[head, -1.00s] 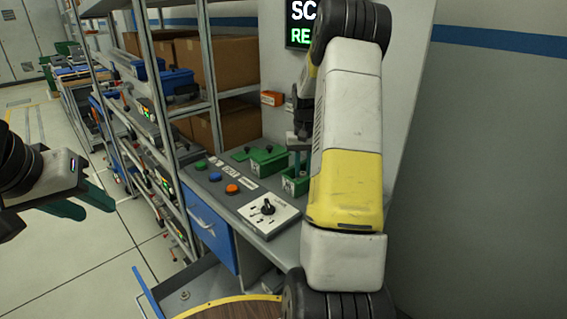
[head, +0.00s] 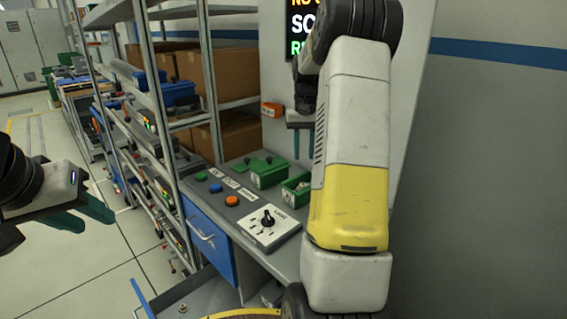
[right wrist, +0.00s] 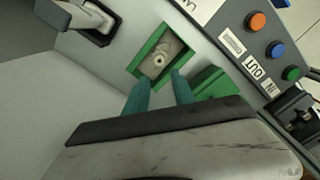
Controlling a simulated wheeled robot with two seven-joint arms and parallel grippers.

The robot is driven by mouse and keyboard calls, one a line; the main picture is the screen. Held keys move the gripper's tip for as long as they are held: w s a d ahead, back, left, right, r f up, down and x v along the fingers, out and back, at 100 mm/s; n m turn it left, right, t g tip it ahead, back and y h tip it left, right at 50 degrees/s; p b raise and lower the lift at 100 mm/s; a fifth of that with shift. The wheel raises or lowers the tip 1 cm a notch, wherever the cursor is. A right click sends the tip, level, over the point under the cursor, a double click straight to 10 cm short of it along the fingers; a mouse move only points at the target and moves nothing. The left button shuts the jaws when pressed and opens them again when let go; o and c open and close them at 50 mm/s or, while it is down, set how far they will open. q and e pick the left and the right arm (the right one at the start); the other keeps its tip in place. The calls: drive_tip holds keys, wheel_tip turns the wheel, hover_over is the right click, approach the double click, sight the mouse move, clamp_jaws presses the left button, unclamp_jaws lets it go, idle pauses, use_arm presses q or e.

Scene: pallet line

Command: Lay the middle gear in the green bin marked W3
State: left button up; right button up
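A pale metal gear (right wrist: 158,60) with a central hole lies inside a small green bin (right wrist: 136,66) in the right wrist view. The same bin (head: 288,196) shows in the head view on the grey bench, nearest my right arm; its label is too small to read. My right gripper (head: 304,144) hangs above this bin, apart from it. In the right wrist view its two teal fingers (right wrist: 161,82) stand apart with nothing between them. My left gripper (head: 88,212) is off to the left over the floor, fingers apart and empty.
Another green bin (head: 268,178) stands beside it on the bench. A dial panel (head: 268,228) and coloured buttons (head: 232,201) are in front. An orange box (head: 271,109) is on the wall behind. A shelf rack with cartons (head: 228,65) stands left. My right arm hides part of the bench.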

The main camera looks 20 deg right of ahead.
drive_tip(key=s+a+r+n+t, duration=0.2)
drive_tip(key=s+a+r+t, duration=0.1)
drive_tip(key=s+a+r, duration=0.85)
drive_tip(key=s+a+f+n+t+y, duration=0.2)
drive_tip(key=s+a+t, duration=0.1)
drive_tip(key=s+a, duration=0.7)
drive_tip(key=s, duration=0.4)
drive_tip(key=shift+s+a+f, duration=0.15)
drive_tip(key=shift+s+a, duration=0.05)
drive_tip(key=shift+s, duration=0.1)
